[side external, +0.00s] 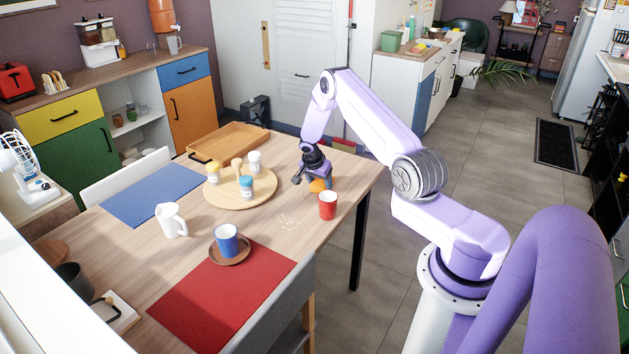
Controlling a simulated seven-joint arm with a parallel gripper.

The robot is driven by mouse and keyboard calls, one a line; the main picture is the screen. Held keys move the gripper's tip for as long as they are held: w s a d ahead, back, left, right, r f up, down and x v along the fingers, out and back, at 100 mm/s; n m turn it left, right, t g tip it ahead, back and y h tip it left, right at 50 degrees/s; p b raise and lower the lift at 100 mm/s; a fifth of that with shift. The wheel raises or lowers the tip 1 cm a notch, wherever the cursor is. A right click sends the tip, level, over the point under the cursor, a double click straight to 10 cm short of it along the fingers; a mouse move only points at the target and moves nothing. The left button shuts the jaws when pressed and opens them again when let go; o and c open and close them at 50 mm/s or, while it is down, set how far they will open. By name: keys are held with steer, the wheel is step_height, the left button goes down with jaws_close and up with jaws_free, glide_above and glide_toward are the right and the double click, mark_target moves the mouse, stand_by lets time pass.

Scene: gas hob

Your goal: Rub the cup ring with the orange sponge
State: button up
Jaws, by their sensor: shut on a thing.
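My gripper (316,181) is at the far right part of the wooden table (190,262), pointing down. It is shut on the orange sponge (322,186), which is partly hidden by the fingers. The sponge is at or just above the table top; I cannot tell whether it touches. A red cup (328,205) stands just in front of the sponge and may hide some of the table there. I cannot make out a cup ring on the table top.
Pale crumbs (288,223) lie left of the red cup. A round board (262,198) with several jars, a wooden tray (230,145), a white mug (171,220) and a blue cup (226,239) on a brown saucer (230,260) stand left. A red mat (215,305) lies nearer.

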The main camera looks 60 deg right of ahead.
steer(key=shift+s, duration=3.95)
steer(key=shift+s+r, duration=0.1)
steer(key=shift+s, duration=0.1)
steer(key=shift+w+r, duration=0.1)
steer(key=shift+r, duration=0.8)
step_height(320, 180, up, 6)
steer(key=shift+a, duration=0.1)
